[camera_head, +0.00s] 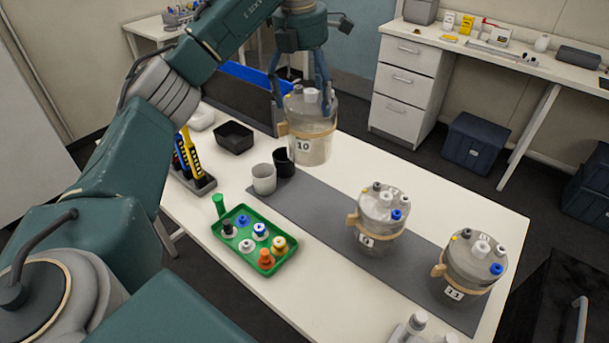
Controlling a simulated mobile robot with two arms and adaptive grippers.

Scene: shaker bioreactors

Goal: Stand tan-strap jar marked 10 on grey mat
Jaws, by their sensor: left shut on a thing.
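The clear jar marked 10 (316,148) has a tan strap and hangs upright in my left gripper (302,97). The gripper's fingers are shut on its upper part. The jar appears held above the table by the far edge of the grey mat (312,205); its exact height is hard to tell. My right gripper is not in view.
Beside the mat are a green tray (223,236) of coloured caps, a light grey cup (264,180), a dark cup (284,165) and a black bin (233,135). White bottles (417,324) stand at the near edge. The mat between the cups and the middle jar is clear.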

